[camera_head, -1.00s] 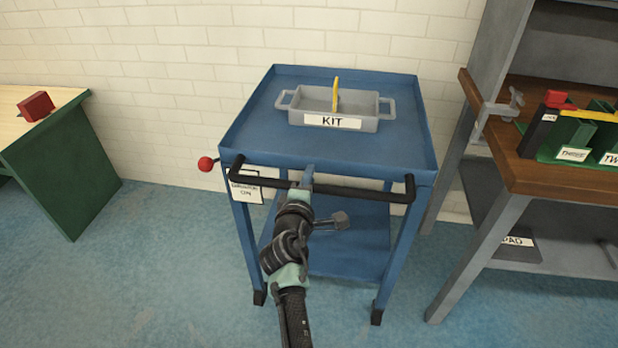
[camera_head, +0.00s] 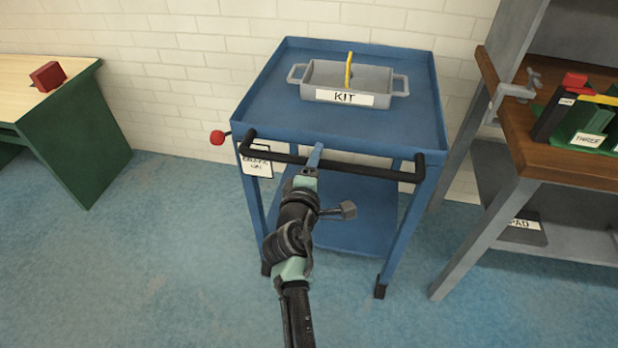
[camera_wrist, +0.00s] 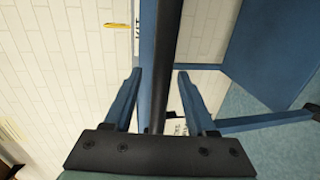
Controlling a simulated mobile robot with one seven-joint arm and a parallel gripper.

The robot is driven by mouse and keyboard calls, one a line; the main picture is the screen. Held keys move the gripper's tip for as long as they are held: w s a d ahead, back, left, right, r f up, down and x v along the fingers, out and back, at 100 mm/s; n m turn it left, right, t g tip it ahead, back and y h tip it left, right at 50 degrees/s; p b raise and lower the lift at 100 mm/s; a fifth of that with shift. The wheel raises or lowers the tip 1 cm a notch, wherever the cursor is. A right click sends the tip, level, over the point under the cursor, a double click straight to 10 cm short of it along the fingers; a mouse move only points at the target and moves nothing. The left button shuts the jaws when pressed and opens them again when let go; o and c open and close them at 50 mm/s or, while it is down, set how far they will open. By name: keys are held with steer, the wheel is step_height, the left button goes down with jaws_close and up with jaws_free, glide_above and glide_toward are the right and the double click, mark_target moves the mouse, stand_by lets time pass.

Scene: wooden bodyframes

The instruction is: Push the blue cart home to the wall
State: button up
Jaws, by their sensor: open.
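The blue cart (camera_head: 365,125) stands upright with its back side toward the white brick wall (camera_head: 180,70). I cannot tell how wide any gap behind it is. Its black push handle (camera_head: 375,173) runs across the near side. A red-knobbed lever (camera_head: 217,138) sticks out at the left, above a white label (camera_head: 256,161) that seems to read "BRAKE ON". My gripper (camera_head: 316,158) is at the handle, left of its middle. In the wrist view, my open fingers (camera_wrist: 157,82) lie on either side of the black bar (camera_wrist: 165,60), with space visible beside it.
A grey KIT tray (camera_head: 378,80) with a yellow upright piece sits on the cart top. A green-sided bench (camera_head: 85,140) with a red block (camera_head: 47,76) is at left. A wood-topped workbench (camera_head: 570,165) stands close on the right. Floor at front left is clear.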

steer(key=p+v, duration=0.2)
steer(key=v, duration=0.7)
steer(key=shift+s, duration=0.1)
